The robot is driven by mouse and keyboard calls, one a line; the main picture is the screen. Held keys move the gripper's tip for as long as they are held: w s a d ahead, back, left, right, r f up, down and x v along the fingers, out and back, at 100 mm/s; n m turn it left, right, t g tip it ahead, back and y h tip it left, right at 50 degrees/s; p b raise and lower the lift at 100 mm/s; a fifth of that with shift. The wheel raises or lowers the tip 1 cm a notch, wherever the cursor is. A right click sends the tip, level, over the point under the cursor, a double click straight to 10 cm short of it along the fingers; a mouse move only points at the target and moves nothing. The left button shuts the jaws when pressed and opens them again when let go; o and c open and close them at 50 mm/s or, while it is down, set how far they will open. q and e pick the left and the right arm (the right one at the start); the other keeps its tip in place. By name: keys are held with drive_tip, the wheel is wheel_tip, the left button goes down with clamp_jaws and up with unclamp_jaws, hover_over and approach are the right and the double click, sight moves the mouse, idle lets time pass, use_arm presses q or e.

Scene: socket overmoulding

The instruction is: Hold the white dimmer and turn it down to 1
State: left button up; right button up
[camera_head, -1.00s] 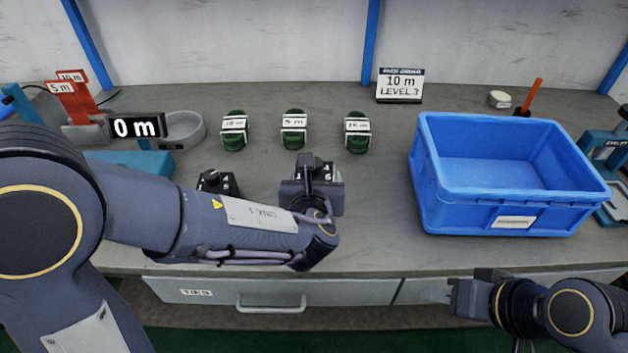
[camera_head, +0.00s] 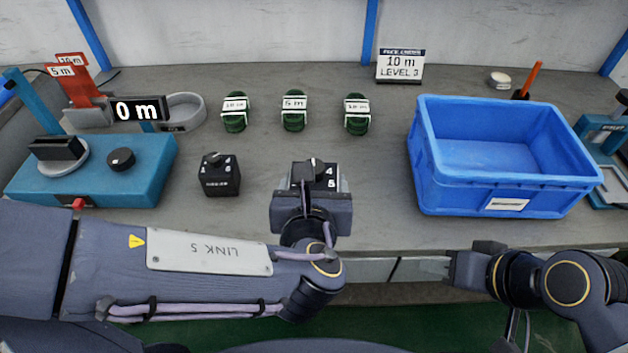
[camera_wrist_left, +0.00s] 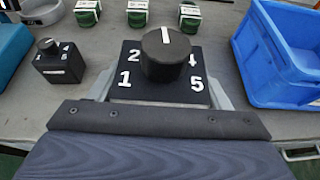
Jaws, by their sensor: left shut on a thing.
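The dimmer in my left gripper (camera_head: 313,190) is a dark box (camera_head: 323,170) with white numbers and a round black knob; I see no white body. In the left wrist view the box (camera_wrist_left: 152,92) sits between the two grey fingers, which are shut on its sides. The knob (camera_wrist_left: 166,52) carries a white line pointing away from me, between 2 and 4; the 3 is not visible. The 1 is at the near left, the 5 at the near right. My right gripper (camera_head: 465,270) is at the table's front edge, apart from everything; its jaw opening is unclear.
A second dark knob box (camera_head: 220,177) stands to the left. Several green coils (camera_head: 294,113) are in a row behind. A blue crate (camera_head: 510,205) is at the right. A teal station (camera_head: 140,175) and a "0 m" display (camera_head: 137,109) are at the left. A sign (camera_head: 400,66) reads 10 m, LEVEL 3.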

use_arm(q)
drive_tip(key=c, duration=0.3)
drive_tip(key=shift+w+b, duration=0.7)
drive_tip(key=shift+w, duration=6.35)
drive_tip(key=shift+f+b, duration=6.15)
drive_tip(key=shift+f, duration=0.2)
drive_tip(key=shift+f, duration=0.15)
